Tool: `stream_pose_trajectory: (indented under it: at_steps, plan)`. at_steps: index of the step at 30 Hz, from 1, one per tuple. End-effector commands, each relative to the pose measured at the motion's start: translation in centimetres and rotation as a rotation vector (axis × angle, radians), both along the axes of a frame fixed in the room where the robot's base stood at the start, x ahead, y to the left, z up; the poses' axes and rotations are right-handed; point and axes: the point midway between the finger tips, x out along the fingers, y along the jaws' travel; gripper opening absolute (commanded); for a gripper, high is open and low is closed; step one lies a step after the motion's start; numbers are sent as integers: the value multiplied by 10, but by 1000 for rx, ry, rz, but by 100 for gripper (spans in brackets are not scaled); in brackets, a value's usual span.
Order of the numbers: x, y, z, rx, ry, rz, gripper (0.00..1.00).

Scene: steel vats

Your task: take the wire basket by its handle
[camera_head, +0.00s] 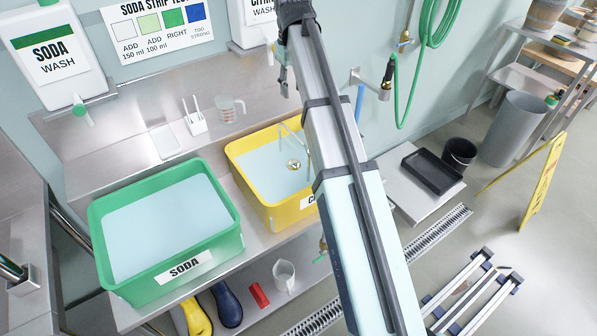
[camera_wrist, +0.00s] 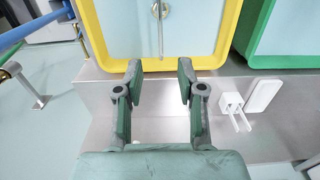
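The yellow vat (camera_head: 247,187) holds pale liquid, and a thin pale wire shape (camera_head: 283,128) with a small round part (camera_head: 294,164) shows in it. This may be the wire basket and its handle, but it is too small to be sure. In the wrist view, a thin upright rod (camera_wrist: 160,38) with a round part (camera_wrist: 160,10) shows inside the yellow vat (camera_wrist: 230,45). My gripper (camera_wrist: 159,68) is open and empty, its fingertips pointing at the vat's rim. The rod lies between the fingers' lines, beyond the tips. My gripper (camera_head: 281,70) is partly hidden by my arm in the head view.
A green vat (camera_head: 240,247) labelled SODA stands left of the yellow one on the steel bench (camera_head: 75,182). A wash container (camera_head: 58,60) hangs on the wall. A black tray (camera_head: 432,172) lies right.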

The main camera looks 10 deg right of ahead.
Motion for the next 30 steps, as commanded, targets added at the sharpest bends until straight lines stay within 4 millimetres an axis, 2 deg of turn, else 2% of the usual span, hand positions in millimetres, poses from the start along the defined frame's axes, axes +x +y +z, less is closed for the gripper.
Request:
stream_pose_trajectory:
  at_steps: [18,22,30]
  plan:
    - [-2,-1,-103,-1,3,-1,39]
    - [-1,-1,-114,0,1,-1,39]
    - [-1,-1,-125,0,1,-1,39]
